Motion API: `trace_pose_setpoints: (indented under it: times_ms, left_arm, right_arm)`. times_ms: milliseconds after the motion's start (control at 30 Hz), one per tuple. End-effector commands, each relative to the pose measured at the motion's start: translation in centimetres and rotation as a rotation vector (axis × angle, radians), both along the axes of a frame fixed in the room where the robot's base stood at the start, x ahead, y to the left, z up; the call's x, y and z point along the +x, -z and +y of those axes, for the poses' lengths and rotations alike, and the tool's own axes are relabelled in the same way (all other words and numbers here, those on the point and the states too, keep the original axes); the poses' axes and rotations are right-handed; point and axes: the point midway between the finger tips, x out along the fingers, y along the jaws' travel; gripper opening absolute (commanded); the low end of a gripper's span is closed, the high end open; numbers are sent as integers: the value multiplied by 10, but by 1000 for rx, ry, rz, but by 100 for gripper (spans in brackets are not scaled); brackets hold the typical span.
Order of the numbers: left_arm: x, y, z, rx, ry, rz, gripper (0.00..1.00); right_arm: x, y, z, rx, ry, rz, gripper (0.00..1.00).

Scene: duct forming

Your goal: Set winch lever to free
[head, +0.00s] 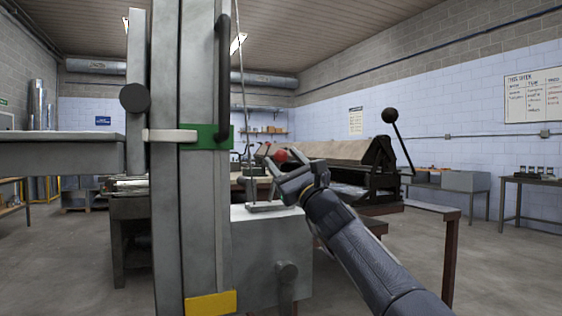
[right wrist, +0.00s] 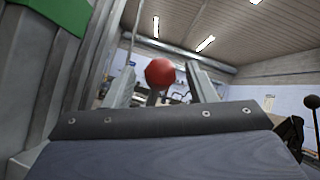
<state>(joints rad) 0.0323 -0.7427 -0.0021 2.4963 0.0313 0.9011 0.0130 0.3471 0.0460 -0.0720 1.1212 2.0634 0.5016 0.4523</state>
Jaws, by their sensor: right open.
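The winch lever's red ball knob (head: 282,156) shows above the grey winch housing (head: 262,245), beside the tall metal mast (head: 190,150). My right gripper (head: 278,168) is at the knob, its arm coming in from the lower right. In the right wrist view the red knob (right wrist: 160,73) appears between the two spread fingers, with gaps on both sides. The right gripper is open and holds nothing. Most of the lever's shaft is hidden by the gripper. No free or locked marking can be read. My left gripper is not in view.
The mast, with a green bracket (head: 205,137) and yellow block (head: 211,303), stands close on the left of the gripper. A thin cable (head: 241,85) runs down beside it. A dark bench machine with a black-knobbed lever (head: 402,145) stands behind right.

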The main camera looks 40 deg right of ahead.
Motion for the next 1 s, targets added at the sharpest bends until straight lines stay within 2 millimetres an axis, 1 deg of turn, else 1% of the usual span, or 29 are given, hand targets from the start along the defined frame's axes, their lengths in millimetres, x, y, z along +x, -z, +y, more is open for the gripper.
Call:
trace_pose_setpoints:
  times_ms: [33, 100, 200, 333, 500, 1000]
  left_arm:
    - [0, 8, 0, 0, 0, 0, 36]
    - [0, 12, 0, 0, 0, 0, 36]
    - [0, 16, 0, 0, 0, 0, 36]
    - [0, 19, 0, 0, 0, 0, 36]
    - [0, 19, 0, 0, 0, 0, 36]
    - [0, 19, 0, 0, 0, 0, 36]
  right_arm:
    - [-9, 9, 1, 0, 1, 0, 51]
    - [-20, 16, 2, 0, 2, 0, 51]
    - [-33, 24, 4, 0, 1, 0, 51]
    - [-45, 31, 5, 1, 1, 0, 51]
    - [-50, 34, 6, 0, 0, 0, 51]
    - [-49, 34, 6, -2, 0, 2, 51]
